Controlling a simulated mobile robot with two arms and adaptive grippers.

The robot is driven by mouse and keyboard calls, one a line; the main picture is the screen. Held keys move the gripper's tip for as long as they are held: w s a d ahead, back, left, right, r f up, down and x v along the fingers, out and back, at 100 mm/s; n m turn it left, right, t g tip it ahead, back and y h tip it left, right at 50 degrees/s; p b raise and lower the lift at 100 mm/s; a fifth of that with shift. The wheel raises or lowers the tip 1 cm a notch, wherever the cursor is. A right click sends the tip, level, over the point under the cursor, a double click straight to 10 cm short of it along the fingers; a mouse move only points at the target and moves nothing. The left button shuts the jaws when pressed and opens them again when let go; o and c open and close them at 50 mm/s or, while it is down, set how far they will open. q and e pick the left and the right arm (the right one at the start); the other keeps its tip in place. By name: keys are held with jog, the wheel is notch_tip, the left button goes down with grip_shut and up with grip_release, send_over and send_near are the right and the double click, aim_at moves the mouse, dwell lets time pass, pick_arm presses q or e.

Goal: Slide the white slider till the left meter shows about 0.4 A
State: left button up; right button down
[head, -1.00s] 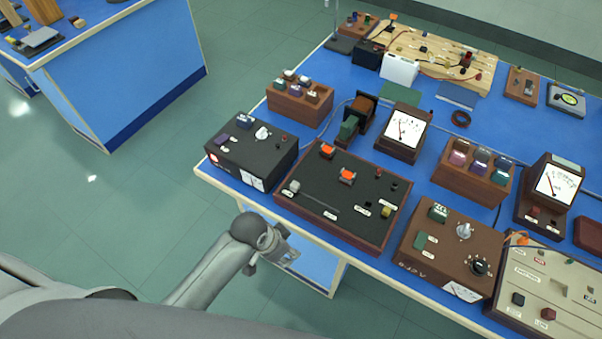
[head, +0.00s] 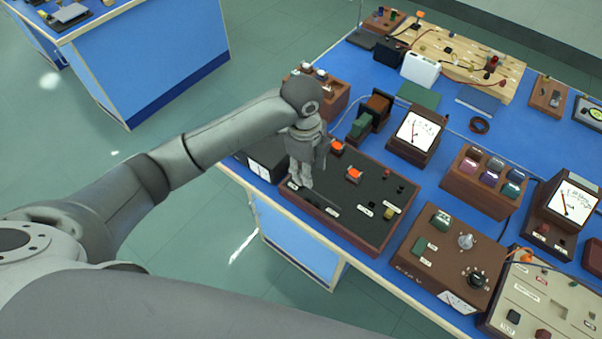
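The dark panel box (head: 352,207) with a wooden rim stands at the near edge of the blue bench. A slot (head: 325,203) runs along its near side. My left gripper (head: 299,184) points down over the slot's left end, where the white slider was visible earlier. The gripper covers the slider, and I cannot tell whether the fingers touch or hold it. The left meter (head: 418,131) stands behind the panel with a white dial and a thin needle. Its figures are too small to read. My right gripper is out of view.
A black box (head: 263,160) sits left of the panel, partly behind my arm. A brown box with knobs (head: 449,253) stands to the right. The second meter (head: 571,201) is further right. Orange-topped parts (head: 354,174) stick up from the panel.

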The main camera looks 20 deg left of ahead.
pick_arm(q)
notch_tip(320, 180, up, 2)
jog(key=w+a+m, duration=0.1)
jog(key=w+a, duration=0.2)
jog(key=shift+y, duration=0.4)
jog(key=f+p, duration=0.1)
jog(key=f, duration=0.4)
jog(key=f+p, duration=0.1)
jog(key=f, duration=0.4)
jog(key=shift+s+d+f, duration=0.1)
jog(key=shift+s+f, duration=0.1)
jog(key=shift+f, duration=0.05)
grip_shut()
